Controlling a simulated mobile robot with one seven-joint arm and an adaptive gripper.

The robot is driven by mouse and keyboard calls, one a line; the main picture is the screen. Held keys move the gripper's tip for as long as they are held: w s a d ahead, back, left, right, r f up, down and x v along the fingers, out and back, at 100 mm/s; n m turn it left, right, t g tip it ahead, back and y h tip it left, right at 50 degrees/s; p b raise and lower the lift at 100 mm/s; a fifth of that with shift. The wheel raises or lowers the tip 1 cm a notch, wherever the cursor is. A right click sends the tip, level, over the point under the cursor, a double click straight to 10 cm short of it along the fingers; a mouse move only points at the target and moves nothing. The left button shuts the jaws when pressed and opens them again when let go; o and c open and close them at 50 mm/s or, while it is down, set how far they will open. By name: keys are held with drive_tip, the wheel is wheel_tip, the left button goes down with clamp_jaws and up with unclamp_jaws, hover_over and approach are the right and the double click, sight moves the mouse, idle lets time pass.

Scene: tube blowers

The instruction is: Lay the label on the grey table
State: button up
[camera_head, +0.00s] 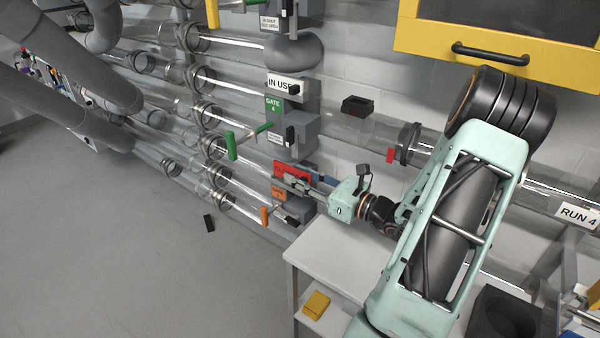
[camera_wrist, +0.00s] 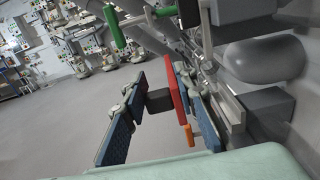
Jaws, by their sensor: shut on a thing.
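A red label (camera_head: 284,169) is at the front of the lower grey gate box, at the tip of my gripper (camera_head: 302,183). In the wrist view the red label (camera_wrist: 178,92) is seen nearly edge-on, with a black block (camera_wrist: 158,101) on its left face. My gripper (camera_wrist: 160,85) is shut on the label and its block, between the blue finger pads. Whether the label still touches the gate box behind it I cannot tell. The grey table (camera_head: 330,254) is pale and stands below and to the right of my gripper; its visible top is bare.
An "IN USE" plate (camera_head: 281,84) and a green "GATE 4" sign (camera_head: 274,105) are above. A green handle (camera_head: 232,146) and an orange handle (camera_head: 264,216) stick out nearby. Clear tubes run behind. A yellow object (camera_head: 316,304) lies below the tabletop; a black piece (camera_head: 209,223) lies on the floor.

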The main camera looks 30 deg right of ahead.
drive_tip(key=w+a+n+g+y, duration=0.1)
drive_tip(key=a+n+g+y, duration=0.5)
drive_tip(key=a, duration=1.8)
drive_tip(key=f+y, duration=0.1)
drive_tip(key=y, duration=0.1)
drive_tip(key=shift+a+n+y, duration=0.3)
drive_tip(key=shift+n, duration=0.1)
